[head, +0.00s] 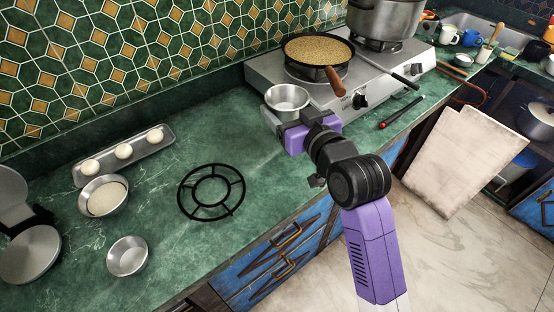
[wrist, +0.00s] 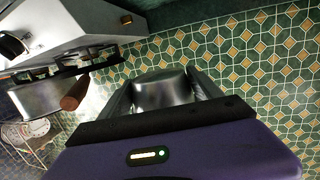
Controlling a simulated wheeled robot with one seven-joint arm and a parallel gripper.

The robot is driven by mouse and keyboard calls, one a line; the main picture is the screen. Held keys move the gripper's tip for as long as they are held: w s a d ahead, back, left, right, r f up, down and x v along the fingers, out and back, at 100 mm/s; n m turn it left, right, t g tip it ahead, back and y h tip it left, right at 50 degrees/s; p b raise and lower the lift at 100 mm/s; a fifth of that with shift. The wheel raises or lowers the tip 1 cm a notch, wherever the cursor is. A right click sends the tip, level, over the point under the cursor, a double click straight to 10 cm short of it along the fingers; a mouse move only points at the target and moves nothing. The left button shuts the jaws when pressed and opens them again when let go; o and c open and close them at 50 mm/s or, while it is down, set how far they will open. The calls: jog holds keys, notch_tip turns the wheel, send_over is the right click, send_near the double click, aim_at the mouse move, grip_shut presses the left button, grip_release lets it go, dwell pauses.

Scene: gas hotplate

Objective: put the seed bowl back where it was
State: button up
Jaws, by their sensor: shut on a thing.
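The seed bowl, a small round metal bowl (head: 287,97), is held at the end of my gripper (head: 284,117). It is roughly upright, in front of the stove's left corner, and its visible inside looks empty. In the wrist view the bowl (wrist: 161,90) sits between the two fingers of my gripper (wrist: 162,84), which are shut on it. The gripper hides part of its near side. A dark frying pan (head: 318,50) full of tan seeds or grains stands on the stove's left burner.
A black trivet (head: 211,192) lies on the green counter (head: 180,265). To the left are a metal bowl of pale powder (head: 104,181), a small empty metal bowl (head: 127,257), a tray of dough balls (head: 108,165) and a round press (head: 30,254). A big pot (head: 384,20) stands on the stove (head: 265,71).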

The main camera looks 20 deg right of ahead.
jog(key=shift+d+r, duration=0.15)
jog(key=shift+d, duration=0.1)
send_over(286, 167)
jog(key=f, duration=1.4)
jog(key=shift+d+b, duration=0.2)
jog(key=shift+b, duration=0.2)
jog(key=shift+w+f+b, duration=0.1)
jog(key=shift+f+b, duration=0.25)
jog(key=shift+f, duration=2.4)
jog(key=shift+f+b, duration=0.3)
jog(key=shift+b, duration=0.05)
jog(key=o, duration=1.4)
jog(key=shift+a, duration=0.1)
